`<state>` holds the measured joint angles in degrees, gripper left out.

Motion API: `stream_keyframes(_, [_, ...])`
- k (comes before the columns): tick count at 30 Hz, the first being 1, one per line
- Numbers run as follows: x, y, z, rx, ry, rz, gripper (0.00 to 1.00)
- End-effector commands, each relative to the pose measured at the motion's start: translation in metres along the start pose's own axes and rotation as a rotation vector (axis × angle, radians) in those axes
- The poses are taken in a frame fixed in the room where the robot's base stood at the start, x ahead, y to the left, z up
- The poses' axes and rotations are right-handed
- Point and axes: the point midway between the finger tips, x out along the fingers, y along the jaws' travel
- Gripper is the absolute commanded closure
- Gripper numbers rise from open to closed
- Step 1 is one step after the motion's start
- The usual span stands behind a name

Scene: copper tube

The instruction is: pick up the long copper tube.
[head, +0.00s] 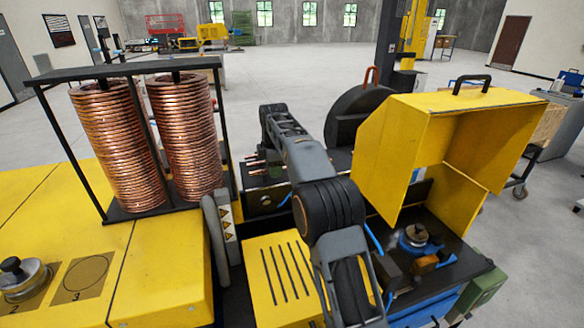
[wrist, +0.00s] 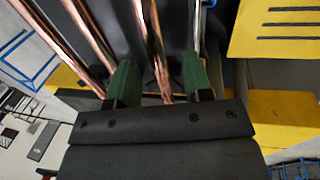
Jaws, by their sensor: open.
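In the wrist view my gripper (wrist: 159,68) has two green fingers standing apart. Thin copper tubes (wrist: 155,35) run lengthwise through the gap between the fingers, with space visible beside them. In the head view several copper tube ends (head: 254,160) stick out left of my arm. My gripper is hidden there behind the arm.
Two tall copper coils (head: 105,145) stand in a black rack (head: 128,70) at the left. A yellow machine housing (head: 405,150) with an open hood stands right of my arm. A slotted yellow cover (head: 285,275) is in front. Open floor (head: 300,70) lies behind.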

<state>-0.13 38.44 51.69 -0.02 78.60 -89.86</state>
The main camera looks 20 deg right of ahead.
Motion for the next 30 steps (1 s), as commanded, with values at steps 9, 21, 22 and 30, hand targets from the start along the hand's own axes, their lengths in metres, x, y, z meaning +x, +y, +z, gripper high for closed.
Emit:
stream_keyframes(9, [0.0009,0.0000,-0.0001,0.000,0.000,0.000,0.61])
stream_keyframes(21, [0.0008,-0.0001,-0.0001,0.000,0.000,-0.001,1.00])
stream_keyframes(22, [0.0008,-0.0001,-0.0001,0.000,0.000,-0.001,1.00])
stream_keyframes(30, [0.0006,-0.0001,-0.0001,0.000,0.000,-0.001,1.00])
